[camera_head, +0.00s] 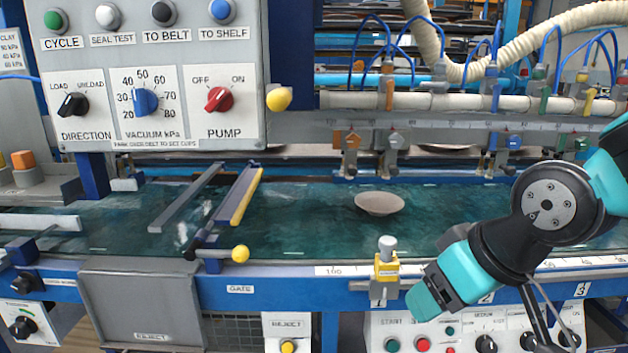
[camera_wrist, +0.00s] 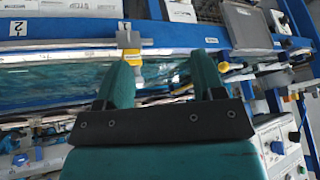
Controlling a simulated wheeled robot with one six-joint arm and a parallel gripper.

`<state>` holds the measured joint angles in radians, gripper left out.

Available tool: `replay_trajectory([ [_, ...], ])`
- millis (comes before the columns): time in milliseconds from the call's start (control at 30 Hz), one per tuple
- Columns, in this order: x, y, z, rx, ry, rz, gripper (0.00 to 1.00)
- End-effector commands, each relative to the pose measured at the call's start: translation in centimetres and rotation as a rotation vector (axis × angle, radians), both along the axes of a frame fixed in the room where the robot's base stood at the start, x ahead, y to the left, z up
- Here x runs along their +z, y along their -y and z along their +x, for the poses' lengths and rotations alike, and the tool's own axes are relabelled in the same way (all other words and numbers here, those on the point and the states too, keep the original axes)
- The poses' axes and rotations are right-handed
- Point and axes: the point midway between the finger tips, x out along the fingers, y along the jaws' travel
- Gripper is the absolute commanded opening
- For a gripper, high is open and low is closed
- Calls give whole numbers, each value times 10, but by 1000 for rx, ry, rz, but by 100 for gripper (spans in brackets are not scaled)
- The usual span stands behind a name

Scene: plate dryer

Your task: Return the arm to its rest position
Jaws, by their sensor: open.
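My arm (camera_head: 550,208) reaches in from the right in the head view, in front of the machine's front rail. Its teal end, with my gripper (camera_head: 422,300), points down and left, close to the yellow stop on the rail. In the wrist view my gripper (camera_wrist: 164,70) shows two teal fingers set well apart, with nothing held between them. A small pale plate (camera_head: 379,203) lies on the dark green belt (camera_head: 310,235), beyond my gripper and apart from it.
The yellow stop (camera_head: 387,266) stands on the blue front rail (camera_head: 270,292); it also shows ahead of my fingers in the wrist view (camera_wrist: 130,55). A control panel (camera_head: 160,100) hangs at upper left. A yellow-edged gate (camera_head: 245,196) crosses the belt. Hoses and clamps line the back.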

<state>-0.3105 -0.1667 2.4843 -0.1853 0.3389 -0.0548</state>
Motion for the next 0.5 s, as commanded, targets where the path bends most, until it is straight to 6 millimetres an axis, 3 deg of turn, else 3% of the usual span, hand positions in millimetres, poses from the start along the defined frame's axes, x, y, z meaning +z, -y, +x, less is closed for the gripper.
replay_trajectory([
  [100, 2, -7, -57, 97, -175, 22, 63],
  [233, 6, -8, -117, 217, -345, 14, 63],
  [300, 35, -8, -113, 210, -341, 14, 63],
  [500, 86, -8, -112, 209, -340, 13, 63],
])
